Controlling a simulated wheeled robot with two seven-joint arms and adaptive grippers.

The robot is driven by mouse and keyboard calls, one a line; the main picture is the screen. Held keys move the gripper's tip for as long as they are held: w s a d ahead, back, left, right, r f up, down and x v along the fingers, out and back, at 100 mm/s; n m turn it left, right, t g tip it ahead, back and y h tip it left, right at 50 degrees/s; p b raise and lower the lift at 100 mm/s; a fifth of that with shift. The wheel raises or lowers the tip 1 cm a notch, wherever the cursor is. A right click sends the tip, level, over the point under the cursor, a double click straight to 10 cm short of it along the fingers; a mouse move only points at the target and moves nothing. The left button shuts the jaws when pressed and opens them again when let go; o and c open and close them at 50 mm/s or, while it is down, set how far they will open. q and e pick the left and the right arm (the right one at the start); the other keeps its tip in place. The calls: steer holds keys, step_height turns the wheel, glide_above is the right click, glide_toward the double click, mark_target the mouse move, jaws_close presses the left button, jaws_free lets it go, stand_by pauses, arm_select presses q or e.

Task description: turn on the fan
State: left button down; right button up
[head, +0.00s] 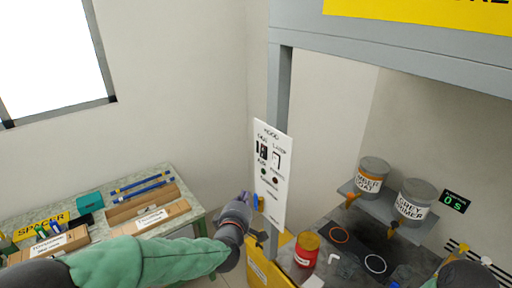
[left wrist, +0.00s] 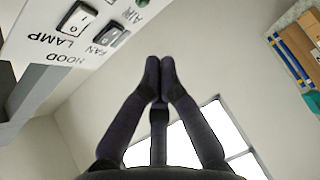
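The white hood panel (head: 271,200) hangs on a grey post and carries two rocker switches. The fan switch (head: 263,150) is dark and sits on the left. The lamp switch (head: 276,158) is white and sits on its right. In the left wrist view the fan switch (left wrist: 109,36) and lamp switch (left wrist: 76,19) show close up, upside down. My left gripper (head: 255,201) is beside the panel's lower left edge, below the switches. Its fingertips (left wrist: 160,66) meet with nothing between them, apart from the fan switch. My right gripper is out of view.
At right, a shelf (head: 393,222) holds two grey jars, above a red pot (head: 306,249).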

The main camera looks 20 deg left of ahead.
arm_select(q)
step_height(320, 180, up, 6)
steer(key=n+p, duration=0.1)
steer(key=shift+s+a+n+t+y, duration=0.15)
steer(key=shift+a+n+t+y, duration=0.15)
steer(key=shift+a+t, duration=0.1)
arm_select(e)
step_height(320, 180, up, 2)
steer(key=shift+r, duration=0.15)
arm_select(q)
steer(key=p, duration=0.3)
glide_toward(263, 152)
steer(key=w+a+f, duration=0.3)
steer(key=w+a, duration=0.1)
steer(key=w, duration=0.1)
steer(key=shift+w+d+r+p, duration=0.1)
steer(key=shift+w+d+p, duration=0.25)
steer(key=shift+w+d, duration=0.4)
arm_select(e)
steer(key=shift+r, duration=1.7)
arm_select(q)
steer(key=shift+w+a, duration=0.1)
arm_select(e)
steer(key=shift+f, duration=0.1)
